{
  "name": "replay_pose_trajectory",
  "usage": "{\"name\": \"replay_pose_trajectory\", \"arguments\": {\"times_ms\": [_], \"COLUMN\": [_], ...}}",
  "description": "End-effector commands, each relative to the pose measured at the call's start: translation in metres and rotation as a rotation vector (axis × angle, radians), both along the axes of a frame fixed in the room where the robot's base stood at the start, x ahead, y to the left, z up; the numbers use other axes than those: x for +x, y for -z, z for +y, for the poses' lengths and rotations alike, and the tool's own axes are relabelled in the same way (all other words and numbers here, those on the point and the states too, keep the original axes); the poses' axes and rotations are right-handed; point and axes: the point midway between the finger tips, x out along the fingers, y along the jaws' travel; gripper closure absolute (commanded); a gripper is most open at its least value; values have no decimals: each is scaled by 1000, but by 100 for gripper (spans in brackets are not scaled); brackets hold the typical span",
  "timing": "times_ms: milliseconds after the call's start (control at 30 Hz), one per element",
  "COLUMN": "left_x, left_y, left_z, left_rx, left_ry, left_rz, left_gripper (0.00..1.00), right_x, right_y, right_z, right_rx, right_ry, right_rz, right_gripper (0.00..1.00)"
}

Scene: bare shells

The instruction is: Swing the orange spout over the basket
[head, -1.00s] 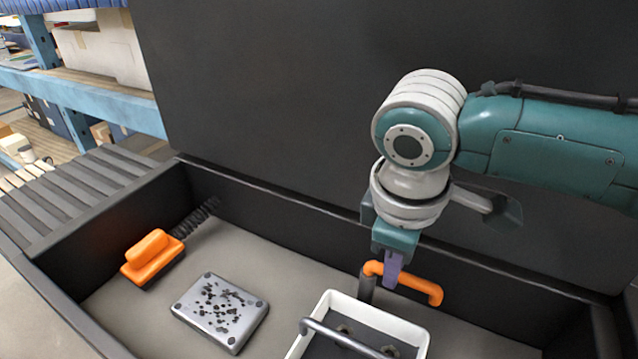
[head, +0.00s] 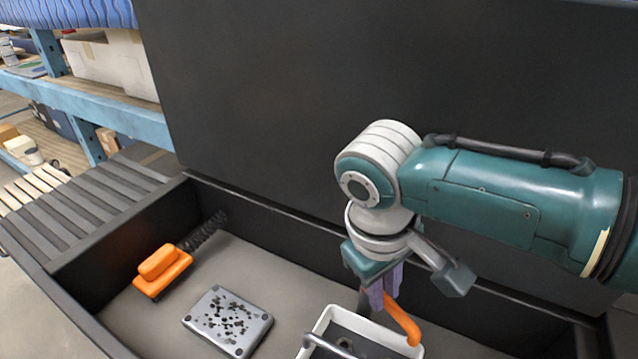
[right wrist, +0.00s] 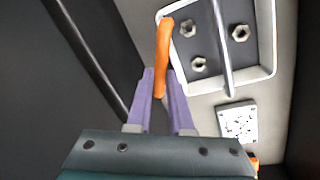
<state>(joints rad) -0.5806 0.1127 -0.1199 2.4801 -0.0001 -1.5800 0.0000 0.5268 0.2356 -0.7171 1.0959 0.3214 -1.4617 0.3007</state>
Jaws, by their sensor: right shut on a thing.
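The orange spout (head: 404,320) is a bent tube on a dark post at the back of the sink. Its free end points toward the front right in the head view and overlaps the basket's back right rim. The white basket (head: 320,325) has a grey handle. In the right wrist view, the spout (right wrist: 162,55) reaches the corner of the basket (right wrist: 266,40), which holds several hex nuts. My right gripper (head: 383,298) has its purple fingers shut on the spout; they also show in the right wrist view (right wrist: 160,85). My left gripper is not in view.
An orange brush (head: 162,270) and a grey spotted plate (head: 228,320) lie on the sink floor to the left. A ribbed drainboard (head: 85,210) is beyond the left wall. A tall dark panel (head: 270,100) stands behind the sink.

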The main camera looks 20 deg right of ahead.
Motion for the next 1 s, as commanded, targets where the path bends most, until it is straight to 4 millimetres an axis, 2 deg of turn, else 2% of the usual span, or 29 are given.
{"name": "replay_pose_trajectory", "arguments": {"times_ms": [100, 367, 1000], "left_x": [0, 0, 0], "left_y": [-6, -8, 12], "left_z": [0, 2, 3], "left_rx": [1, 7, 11], "left_ry": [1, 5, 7], "left_rz": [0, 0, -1], "left_gripper": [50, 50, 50], "right_x": [0, 2, 12], "right_y": [-2, 0, 2], "right_z": [5, 13, 26], "right_rx": [3, 2, 1], "right_ry": [111, 360, 916], "right_rz": [2, 1, -1], "right_gripper": [100, 100, 100]}}
